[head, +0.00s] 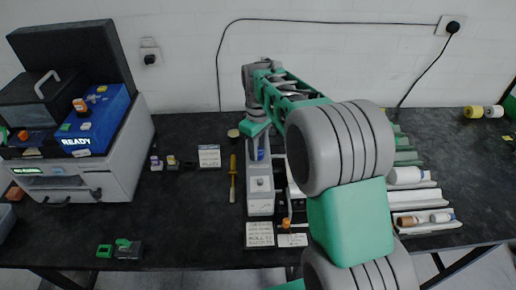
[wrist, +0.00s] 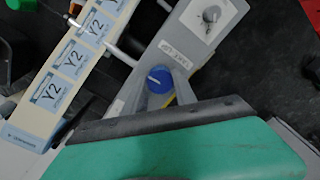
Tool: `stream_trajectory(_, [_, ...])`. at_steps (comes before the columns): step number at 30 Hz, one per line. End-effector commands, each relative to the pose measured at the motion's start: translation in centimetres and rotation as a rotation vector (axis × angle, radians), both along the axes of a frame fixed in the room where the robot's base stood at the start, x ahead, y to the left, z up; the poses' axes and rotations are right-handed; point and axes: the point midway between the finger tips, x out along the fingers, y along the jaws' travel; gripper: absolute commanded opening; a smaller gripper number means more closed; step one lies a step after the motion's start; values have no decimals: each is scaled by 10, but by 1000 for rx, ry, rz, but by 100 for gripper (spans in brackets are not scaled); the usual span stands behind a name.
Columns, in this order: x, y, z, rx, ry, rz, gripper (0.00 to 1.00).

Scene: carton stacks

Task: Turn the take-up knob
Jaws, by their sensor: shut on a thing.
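The blue take-up knob (wrist: 159,79) with a white pointer line is near the middle of the wrist view. It sits on a grey machine (wrist: 180,50), beside a small printed label. My gripper (wrist: 163,88) has its grey fingers on either side of the knob and is shut on it. In the head view the machine (head: 260,204) stands on the dark bench, and my gripper (head: 257,132) reaches its far end. My arm hides part of the machine's right side there, and the knob is not clearly visible in that view.
A label strip marked Y2 (wrist: 72,62) runs beside the machine, with metal rods near it. A metal switch plate (wrist: 211,16) is farther along the machine. A yellow-handled tool (head: 232,180) lies left of it. Racks with rolls (head: 405,176) stand right. A grey READY unit (head: 125,150) stands left.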

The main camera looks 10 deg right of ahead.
Motion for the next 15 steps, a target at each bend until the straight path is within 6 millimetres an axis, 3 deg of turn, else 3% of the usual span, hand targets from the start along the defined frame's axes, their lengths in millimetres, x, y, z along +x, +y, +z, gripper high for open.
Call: stream_trajectory(15, [0, 0, 0, -1, 1, -78, 0])
